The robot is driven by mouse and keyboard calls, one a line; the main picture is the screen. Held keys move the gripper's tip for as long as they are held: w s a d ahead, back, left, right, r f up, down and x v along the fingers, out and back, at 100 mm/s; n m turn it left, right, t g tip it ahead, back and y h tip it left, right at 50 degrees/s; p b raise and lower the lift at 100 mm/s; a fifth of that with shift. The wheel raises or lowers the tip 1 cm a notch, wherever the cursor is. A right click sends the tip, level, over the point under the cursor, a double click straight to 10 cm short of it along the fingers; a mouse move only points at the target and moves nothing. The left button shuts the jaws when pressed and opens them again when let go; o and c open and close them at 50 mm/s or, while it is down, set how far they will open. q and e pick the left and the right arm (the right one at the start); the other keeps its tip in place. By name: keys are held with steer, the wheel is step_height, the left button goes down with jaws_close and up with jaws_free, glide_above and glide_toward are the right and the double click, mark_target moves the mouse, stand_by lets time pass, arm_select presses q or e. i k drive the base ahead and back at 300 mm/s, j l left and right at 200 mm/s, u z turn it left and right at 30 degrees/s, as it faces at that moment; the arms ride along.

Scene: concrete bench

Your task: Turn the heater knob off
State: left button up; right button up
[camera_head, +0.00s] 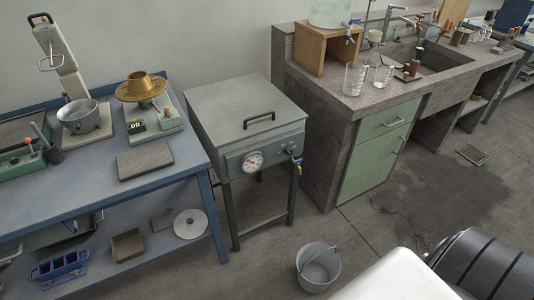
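A grey box-shaped unit (235,100) on dark legs stands in the middle of the view, and it looks like the heater. Its lid is closed and has a black bar handle (258,120). On its front panel are a round white dial gauge (253,161) and, to the right, a small dark knob (289,151). The knob's setting is too small to read. A small tap with a blue and yellow part (297,163) sticks out at the panel's right end. Neither of my grippers is in view.
A blue bench (190,158) with scales and a brass bowl (141,88) stands close on the left. A stone sink counter (335,105) with glassware and a green cabinet (375,160) stands on the right. A metal bucket (318,270) sits on the floor in front.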

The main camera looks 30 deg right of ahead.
mark_target(288, 151)
steer(key=l+z, duration=0.1)
steer(key=l, duration=0.6)
steer(key=i+l+z, duration=0.1)
steer(key=l, duration=0.55)
